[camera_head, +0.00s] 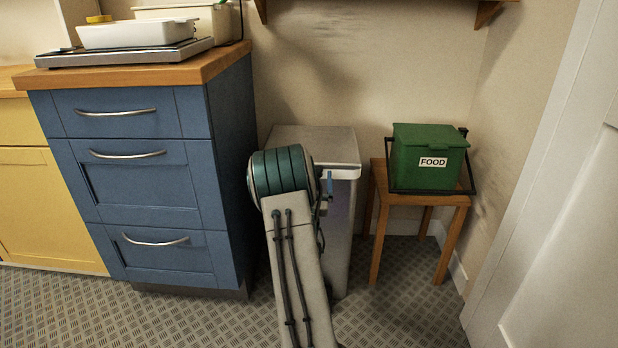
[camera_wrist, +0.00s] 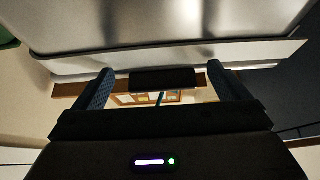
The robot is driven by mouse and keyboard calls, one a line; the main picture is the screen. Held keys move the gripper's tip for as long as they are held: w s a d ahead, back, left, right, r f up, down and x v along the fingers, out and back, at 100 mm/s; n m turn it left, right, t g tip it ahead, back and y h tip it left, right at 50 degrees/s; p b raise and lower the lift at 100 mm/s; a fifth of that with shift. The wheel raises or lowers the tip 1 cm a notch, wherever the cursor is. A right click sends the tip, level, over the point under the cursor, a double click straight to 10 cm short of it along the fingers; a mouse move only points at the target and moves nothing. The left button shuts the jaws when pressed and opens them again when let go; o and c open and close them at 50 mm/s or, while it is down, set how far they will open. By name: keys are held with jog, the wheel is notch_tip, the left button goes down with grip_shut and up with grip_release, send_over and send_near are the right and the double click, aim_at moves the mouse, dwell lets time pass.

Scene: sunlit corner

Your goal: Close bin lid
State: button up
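A grey metal bin (camera_head: 340,225) stands on the floor in the middle of the head view, right of the blue cabinet. Its lid (camera_head: 315,142) lies flat or almost flat across the top; I cannot tell whether a gap is left, as my arm covers much of the front. My gripper is at the bin's upper front, mostly hidden behind my arm, with one blue finger showing below the rim. In the wrist view my gripper (camera_wrist: 160,75) is open, its two blue fingers apart, close to a broad metal surface (camera_wrist: 170,25) with a pale rim. A dark bar shows between the fingers; I cannot tell what it is.
A green box (camera_head: 415,165) labelled FOOD, its lid down, sits on a wooden stool (camera_head: 378,185) right of the bin. A blue drawer cabinet (camera_head: 140,205) stands close on the left. A white door (camera_head: 560,230) bounds the right. Patterned floor (camera_head: 400,305) is clear in front of the stool.

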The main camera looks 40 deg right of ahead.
jog(key=v, duration=1.3)
jog(key=shift+s+a+f, duration=0.2)
jog(key=shift+a, duration=0.05)
dwell(0.4)
